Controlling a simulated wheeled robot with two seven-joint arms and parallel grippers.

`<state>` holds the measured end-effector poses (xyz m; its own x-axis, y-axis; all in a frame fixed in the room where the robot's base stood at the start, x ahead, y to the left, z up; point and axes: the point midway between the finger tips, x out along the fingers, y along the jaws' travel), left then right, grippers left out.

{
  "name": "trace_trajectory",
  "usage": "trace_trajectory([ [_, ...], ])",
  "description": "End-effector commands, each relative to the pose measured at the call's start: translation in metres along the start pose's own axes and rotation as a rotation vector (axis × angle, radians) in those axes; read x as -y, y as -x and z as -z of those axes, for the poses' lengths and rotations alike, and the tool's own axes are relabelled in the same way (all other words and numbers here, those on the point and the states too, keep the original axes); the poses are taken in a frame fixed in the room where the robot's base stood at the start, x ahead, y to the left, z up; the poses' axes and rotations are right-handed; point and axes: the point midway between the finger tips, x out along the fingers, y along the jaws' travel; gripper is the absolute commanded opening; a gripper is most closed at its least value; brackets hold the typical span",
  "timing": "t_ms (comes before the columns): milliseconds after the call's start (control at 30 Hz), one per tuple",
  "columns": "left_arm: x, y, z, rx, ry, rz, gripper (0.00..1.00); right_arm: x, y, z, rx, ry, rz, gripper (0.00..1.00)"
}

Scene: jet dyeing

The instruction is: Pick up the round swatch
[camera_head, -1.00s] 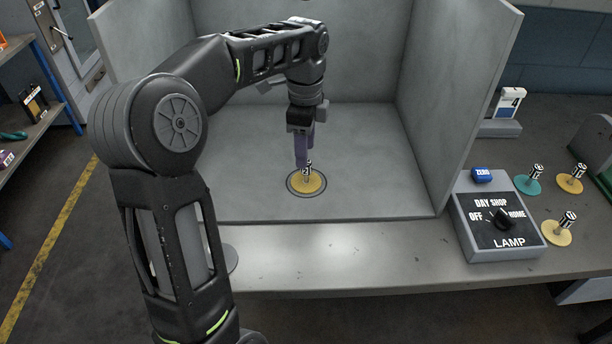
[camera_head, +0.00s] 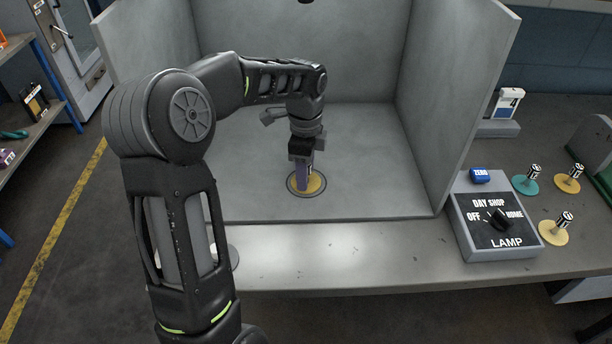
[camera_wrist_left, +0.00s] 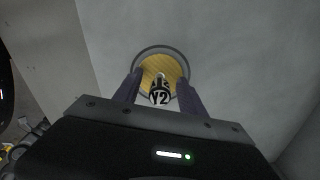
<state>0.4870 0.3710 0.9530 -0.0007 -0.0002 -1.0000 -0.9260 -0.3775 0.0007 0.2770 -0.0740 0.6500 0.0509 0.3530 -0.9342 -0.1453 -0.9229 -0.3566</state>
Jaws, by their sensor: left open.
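The round swatch (camera_head: 317,184) is a yellow disc with a black-and-white post labelled "Y2". It lies in the dark ring on the floor of the grey booth in the head view. In the left wrist view the yellow disc (camera_wrist_left: 172,66) shows with its post (camera_wrist_left: 160,92) between the fingers. My left gripper (camera_head: 304,185) is pointing down with its purple fingers at the post. It is open, one finger on each side of the post, with gaps showing in the wrist view. In the head view the fingers partly hide the post. My right gripper is out of view.
Booth walls stand left, behind and right (camera_head: 440,90). The booth floor around the ring is clear.

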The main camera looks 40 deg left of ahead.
Motion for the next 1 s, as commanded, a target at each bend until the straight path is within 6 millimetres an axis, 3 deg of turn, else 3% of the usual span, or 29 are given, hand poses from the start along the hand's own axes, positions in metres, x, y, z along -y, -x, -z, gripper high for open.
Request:
trace_trajectory([
  [533, 0.0003, 0.0002, -0.0001, 0.0, 0.001, 0.001, 0.48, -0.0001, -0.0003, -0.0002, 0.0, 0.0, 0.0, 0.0],
  [1000, 0.0002, 0.0002, -0.0001, 0.0, 0.001, 0.001, 0.11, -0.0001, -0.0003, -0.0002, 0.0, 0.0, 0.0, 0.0],
])
